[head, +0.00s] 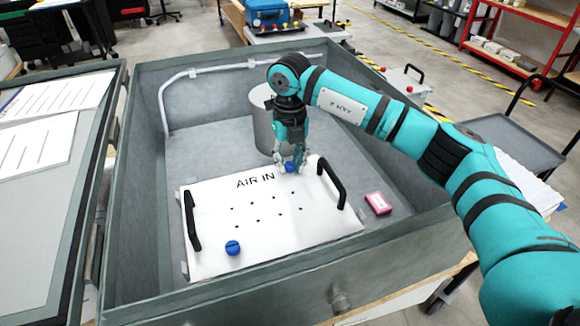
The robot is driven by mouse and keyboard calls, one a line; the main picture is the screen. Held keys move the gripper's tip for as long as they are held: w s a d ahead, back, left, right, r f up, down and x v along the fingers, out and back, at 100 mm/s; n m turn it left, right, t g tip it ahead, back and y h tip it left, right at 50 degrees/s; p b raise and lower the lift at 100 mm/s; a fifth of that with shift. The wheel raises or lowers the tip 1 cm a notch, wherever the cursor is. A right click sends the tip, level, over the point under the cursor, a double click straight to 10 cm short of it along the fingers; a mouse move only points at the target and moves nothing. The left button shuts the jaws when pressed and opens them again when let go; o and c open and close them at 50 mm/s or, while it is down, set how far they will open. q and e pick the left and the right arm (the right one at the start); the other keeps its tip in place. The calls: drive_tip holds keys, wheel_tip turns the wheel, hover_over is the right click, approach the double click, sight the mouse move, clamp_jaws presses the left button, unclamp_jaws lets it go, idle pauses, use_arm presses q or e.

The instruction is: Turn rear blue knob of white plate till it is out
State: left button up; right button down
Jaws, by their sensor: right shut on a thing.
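The white plate (270,238) lies flat in the grey box, with "AIR IN" lettering, several small holes and a black handle at each side. The rear blue knob (290,167) is at the plate's far edge. My right gripper (291,168) points down from above, shut on the rear blue knob; its fingers partly cover it. I cannot tell how far the knob stands out of the plate. The front blue knob (232,248) sits on the plate near its front left, free of any gripper. My left gripper is not in view.
The grey box (150,75) has raised walls around the plate. A grey cylinder (261,122) stands behind my right gripper. A small pink box (378,203) lies right of the plate. A pale pipe (165,110) runs along the rear left walls.

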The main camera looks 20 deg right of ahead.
drive_tip(key=n+b, duration=0.1)
drive_tip(key=n, duration=0.1)
drive_tip(key=n+b, duration=0.1)
drive_tip(key=n, duration=0.1)
drive_tip(key=shift+f+n, duration=0.2)
drive_tip(key=shift+n, duration=0.2)
drive_tip(key=n+b, duration=0.2)
drive_tip(key=n, duration=0.3)
drive_tip(key=n+b, duration=0.1)
drive_tip(key=n, duration=0.4)
drive_tip(key=shift+s, duration=0.1)
drive_tip(key=n+b, duration=0.1)
drive_tip(key=n, duration=0.9)
drive_tip(key=shift+s+n, duration=0.1)
drive_tip(key=shift+n, duration=0.3)
drive_tip(key=n, duration=1.1)
drive_tip(key=shift+n, duration=0.4)
drive_tip(key=n, duration=0.5)
drive_tip(key=shift+s, duration=0.1)
drive_tip(key=shift+n, duration=0.3)
